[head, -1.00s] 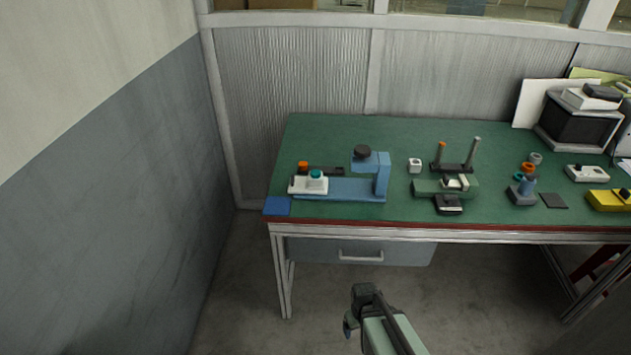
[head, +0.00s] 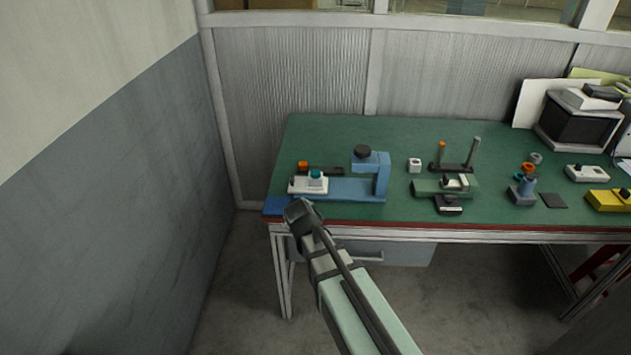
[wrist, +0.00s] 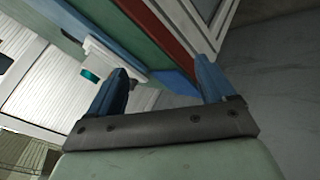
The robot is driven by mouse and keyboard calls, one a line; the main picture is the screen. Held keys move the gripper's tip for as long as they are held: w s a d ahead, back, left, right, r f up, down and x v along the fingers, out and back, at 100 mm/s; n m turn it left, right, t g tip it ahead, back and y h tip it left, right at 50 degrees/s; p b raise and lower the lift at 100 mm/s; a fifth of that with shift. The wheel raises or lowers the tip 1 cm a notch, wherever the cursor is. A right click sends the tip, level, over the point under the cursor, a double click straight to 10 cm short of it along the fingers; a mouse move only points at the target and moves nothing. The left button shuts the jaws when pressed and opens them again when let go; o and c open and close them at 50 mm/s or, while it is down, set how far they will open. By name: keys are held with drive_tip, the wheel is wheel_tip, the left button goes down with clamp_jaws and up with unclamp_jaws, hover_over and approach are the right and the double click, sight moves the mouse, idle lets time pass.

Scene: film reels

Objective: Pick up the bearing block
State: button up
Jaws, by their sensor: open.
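A small white cube with a dark hole (head: 414,165), which looks like the bearing block, stands upright on the green bench top, right of the blue C-shaped frame. It does not show clearly in the wrist view. My gripper (head: 299,211) is at the bench's front left corner, well left of and nearer than the cube. In the wrist view my gripper (wrist: 164,78) has its two blue fingers spread, with nothing held between them. The fingertips are hidden in the head view.
A blue C-shaped frame (head: 383,178) stands between my gripper and the white cube. A white block with a teal knob (head: 307,186) is just beyond my gripper. The bench front between fixtures is narrow.

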drive_tip(key=shift+n+t, duration=0.6)
drive_tip(key=shift+n, duration=0.1)
drive_tip(key=w+a+r, duration=0.1)
drive_tip(key=a, duration=0.1)
drive_tip(key=w+a+r, duration=0.2)
drive_tip(key=a, duration=0.1)
drive_tip(key=w+a+r, duration=0.1)
drive_tip(key=a+r, duration=0.1)
drive_tip(key=shift+w+a+r, duration=0.15)
drive_tip(key=shift+w+a, duration=0.05)
drive_tip(key=shift+a, duration=0.1)
drive_tip(key=w+r+m, duration=0.2)
drive_tip(key=w+m, duration=0.1)
wheel_tip(320, 180, up, 8)
drive_tip(key=m+g+h, duration=0.1)
drive_tip(key=m+g, duration=0.9)
drive_tip(key=m, duration=1.8)
hover_over(314, 172)
drive_tip(key=f, duration=0.8)
drive_tip(key=shift+w+d, duration=0.2)
drive_tip(key=shift+w, duration=0.1)
drive_tip(key=shift+s+a+f, duration=0.1)
drive_tip(key=shift+s+f, duration=0.1)
drive_tip(key=shift+f, duration=1.2)
drive_tip(key=shift+s+a+f, duration=0.1)
drive_tip(key=shift+s+f, duration=0.05)
drive_tip(key=shift+f, duration=1.25)
